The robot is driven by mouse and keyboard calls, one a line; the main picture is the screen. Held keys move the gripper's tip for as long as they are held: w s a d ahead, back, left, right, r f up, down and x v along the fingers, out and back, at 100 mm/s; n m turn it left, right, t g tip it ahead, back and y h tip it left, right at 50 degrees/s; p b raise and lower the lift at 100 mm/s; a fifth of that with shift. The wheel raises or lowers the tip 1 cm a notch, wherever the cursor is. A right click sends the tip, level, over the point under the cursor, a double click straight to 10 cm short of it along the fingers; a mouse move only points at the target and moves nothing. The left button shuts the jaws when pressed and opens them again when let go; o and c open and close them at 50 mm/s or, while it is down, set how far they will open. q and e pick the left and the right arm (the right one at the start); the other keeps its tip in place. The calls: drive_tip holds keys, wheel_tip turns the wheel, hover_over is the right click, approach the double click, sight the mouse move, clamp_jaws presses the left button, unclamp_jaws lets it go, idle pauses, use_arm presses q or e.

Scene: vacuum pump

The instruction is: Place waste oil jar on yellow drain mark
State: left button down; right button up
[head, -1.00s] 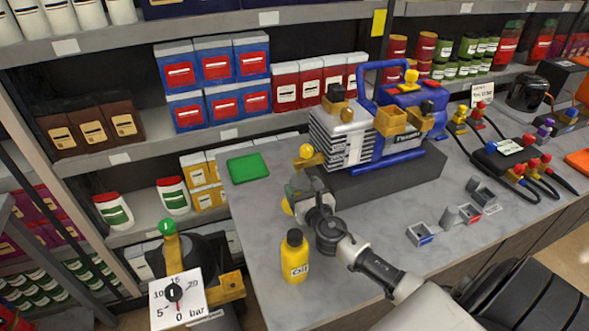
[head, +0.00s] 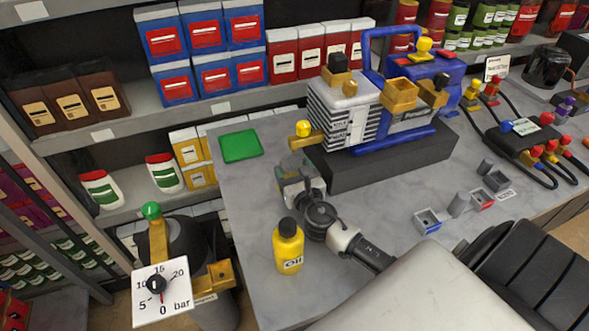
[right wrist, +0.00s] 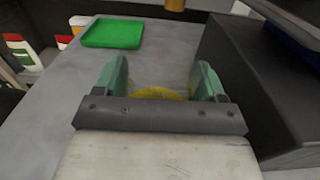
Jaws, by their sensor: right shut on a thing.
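My right gripper (head: 294,178) is low over the grey table, in front of the pump's left end. In the right wrist view its green fingers (right wrist: 158,80) are shut on what seems to be the clear waste oil jar (right wrist: 160,74); its outline is very faint. Part of a yellow round patch, which looks like the yellow drain mark (right wrist: 158,93), shows between the fingers, just above the dark gripper body. In the head view my gripper hides this spot. I cannot tell whether the jar touches the table. My left gripper is not in view.
The blue and grey pump (head: 350,115) stands on a dark block (head: 390,160) right of my gripper. Its yellow-knobbed valve (head: 303,130) is just behind. A yellow oil bottle (head: 288,248) stands in front, close to my arm. A green tray (head: 240,146) lies left.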

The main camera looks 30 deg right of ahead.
drive_tip(key=shift+f, duration=0.2)
drive_tip(key=o, duration=0.8)
drive_tip(key=shift+d, duration=0.1)
drive_tip(key=shift+c, duration=0.2)
drive_tip(key=shift+o, duration=1.2)
drive_tip(key=shift+w+d, duration=0.1)
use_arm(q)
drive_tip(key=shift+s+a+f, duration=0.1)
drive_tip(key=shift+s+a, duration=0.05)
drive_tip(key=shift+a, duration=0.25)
use_arm(e)
drive_tip(key=shift+r, duration=0.25)
drive_tip(key=shift+s+f, duration=0.1)
drive_tip(key=shift+s, duration=0.25)
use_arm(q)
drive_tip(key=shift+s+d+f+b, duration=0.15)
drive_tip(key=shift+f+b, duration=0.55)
use_arm(e)
drive_tip(key=v, duration=1.1)
drive_tip(key=shift+s+a, duration=0.2)
drive_tip(key=shift+a, duration=0.05)
